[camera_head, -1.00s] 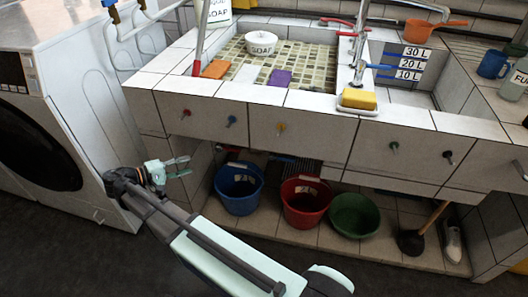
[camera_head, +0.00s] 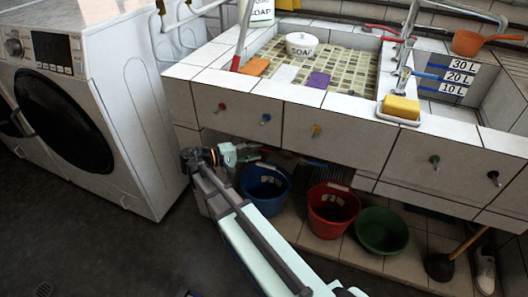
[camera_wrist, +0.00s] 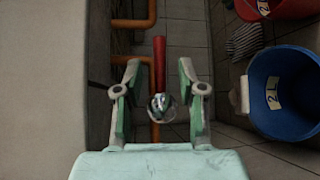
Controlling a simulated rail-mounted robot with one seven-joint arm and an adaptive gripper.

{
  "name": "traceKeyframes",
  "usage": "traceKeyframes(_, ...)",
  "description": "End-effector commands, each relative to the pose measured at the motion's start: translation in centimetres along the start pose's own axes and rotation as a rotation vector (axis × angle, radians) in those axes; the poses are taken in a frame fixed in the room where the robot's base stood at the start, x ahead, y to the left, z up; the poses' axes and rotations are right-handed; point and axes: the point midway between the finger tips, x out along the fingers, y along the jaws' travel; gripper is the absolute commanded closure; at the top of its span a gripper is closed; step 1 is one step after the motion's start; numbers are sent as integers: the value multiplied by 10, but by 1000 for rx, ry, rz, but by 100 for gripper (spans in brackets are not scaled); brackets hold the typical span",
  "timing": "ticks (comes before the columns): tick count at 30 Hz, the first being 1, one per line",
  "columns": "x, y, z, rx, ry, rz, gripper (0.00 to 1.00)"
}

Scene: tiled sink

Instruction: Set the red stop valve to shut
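In the wrist view a red lever handle (camera_wrist: 159,64) with a round shiny metal end (camera_wrist: 160,106) stands between the two fingers of my gripper (camera_wrist: 160,88). I take it for the red stop valve. The fingers are open and spread on either side of the metal end, with gaps between. In the head view my gripper (camera_head: 247,153) is under the front edge of the sink at its left end, above and behind the blue bucket. The valve is hard to make out there. A separate small red knob (camera_head: 222,107) sits on the tiled sink front.
The blue bucket (camera_head: 265,192) stands close to the right of my gripper, also in the wrist view (camera_wrist: 283,92). Orange pipes (camera_wrist: 133,22) run near the lever. The washing machine (camera_head: 95,110) stands at the left. A red bucket (camera_head: 333,210) and green basin (camera_head: 381,232) stand further right.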

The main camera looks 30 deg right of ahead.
Motion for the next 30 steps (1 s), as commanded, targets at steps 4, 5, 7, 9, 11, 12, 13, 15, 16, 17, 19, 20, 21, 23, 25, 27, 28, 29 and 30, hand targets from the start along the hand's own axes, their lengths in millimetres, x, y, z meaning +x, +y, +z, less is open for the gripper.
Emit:
traceKeyframes(4, 23, -1, 0, 0, -2, 0, 61)
traceKeyframes(5, 26, -1, 0, 0, -1, 0, 61)
traceKeyframes(7, 32, -1, 0, 0, 0, 1, 61)
traceKeyframes(9, 36, 0, 0, -1, -1, 1, 61)
traceKeyframes(11, 39, 0, 0, -1, 0, 1, 61)
traceKeyframes(12, 40, 0, 0, -1, 0, 1, 61)
traceKeyframes(13, 40, 0, 0, -1, 1, 1, 61)
traceKeyframes(15, 40, 0, 0, -1, 1, 1, 61)
traceKeyframes(16, 40, 0, 0, -1, 1, 1, 61)
traceKeyframes(17, 40, 0, 0, -1, 1, 1, 61)
traceKeyframes(19, 40, 0, 0, -1, 1, 1, 61)
traceKeyframes(20, 40, 0, 0, -1, 1, 0, 61)
traceKeyframes(21, 40, 0, 0, -1, 1, 0, 71)
traceKeyframes(23, 40, 0, 0, -1, 1, 0, 92)
traceKeyframes(25, 40, 0, 0, 0, 1, 0, 100)
traceKeyframes(27, 40, 0, 0, 0, 1, 0, 100)
traceKeyframes(28, 40, 0, 0, 0, 1, 0, 100)
traceKeyframes(29, 40, 0, 0, 0, 1, 0, 100)
traceKeyframes(30, 40, 0, 0, 0, 0, 0, 100)
